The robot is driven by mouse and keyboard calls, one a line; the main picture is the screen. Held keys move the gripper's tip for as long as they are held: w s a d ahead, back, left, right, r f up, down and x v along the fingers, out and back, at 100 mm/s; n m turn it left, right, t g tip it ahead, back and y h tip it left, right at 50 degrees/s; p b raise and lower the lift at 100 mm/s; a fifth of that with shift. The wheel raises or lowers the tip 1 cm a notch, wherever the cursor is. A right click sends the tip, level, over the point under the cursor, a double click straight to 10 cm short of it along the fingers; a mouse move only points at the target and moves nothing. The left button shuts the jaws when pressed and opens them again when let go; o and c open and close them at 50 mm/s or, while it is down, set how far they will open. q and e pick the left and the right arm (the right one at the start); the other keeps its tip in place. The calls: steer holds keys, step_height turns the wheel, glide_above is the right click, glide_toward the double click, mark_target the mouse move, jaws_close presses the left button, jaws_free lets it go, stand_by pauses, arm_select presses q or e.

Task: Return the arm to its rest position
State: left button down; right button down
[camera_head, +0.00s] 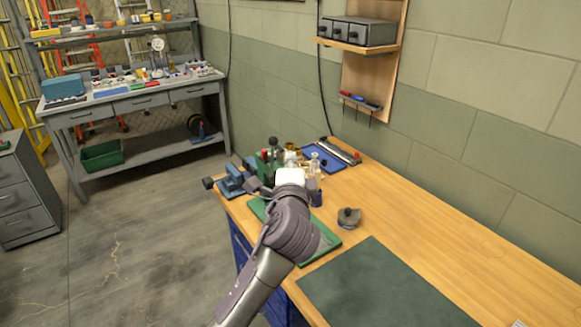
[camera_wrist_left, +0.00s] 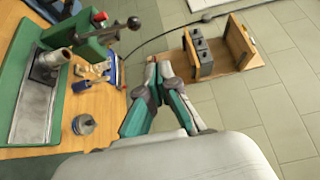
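My left arm (camera_head: 262,272) reaches in from the bottom of the head view, over the front edge of the wooden workbench (camera_head: 440,222). Its left gripper (camera_head: 262,184) is above the bench's cluttered far end, partly hidden by the wrist. In the left wrist view the two fingers of the left gripper (camera_wrist_left: 158,70) converge, with their tips close together and nothing seen between them. The gripper appears shut and empty. My right arm and gripper are not in view.
A green machine (camera_wrist_left: 100,35) with a lever, small bottles (camera_head: 315,162) and a blue tray (camera_head: 325,158) crowd the bench near the gripper. A round grey part (camera_head: 348,217) and dark green mat (camera_head: 382,285) lie nearer. Floor at left is clear.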

arm_select(q)
steer(key=s+a+f+n+g, duration=0.3)
steer(key=s+a+f, duration=0.15)
steer(key=f, duration=0.35)
steer(key=s+a+f+n+g, duration=0.2)
steer(key=s+a+f+n, duration=0.15)
steer(key=s+f, duration=0.3)
steer(key=s+a+f+n+g, duration=0.3)
steer(key=s+a+f, duration=0.15)
steer(key=f, duration=0.45)
steer(key=s+a+f+n+g, duration=0.2)
steer(key=s+f, duration=0.1)
steer(key=s, duration=0.4)
steer(key=s+a+f+n+g, duration=0.2)
steer(key=s, duration=0.6)
steer(key=s+a+f+n+g, duration=0.2)
steer(key=s+f, duration=0.1)
steer(key=s, duration=0.4)
step_height(320, 180, down, 25)
steer(key=s+g, duration=0.2)
steer(key=s+a+f+g+b, duration=0.1)
steer(key=s+a+f, duration=0.2)
steer(key=s+f, duration=1.4)
steer(key=shift+f+h, duration=0.3)
steer(key=shift+f, duration=0.3)
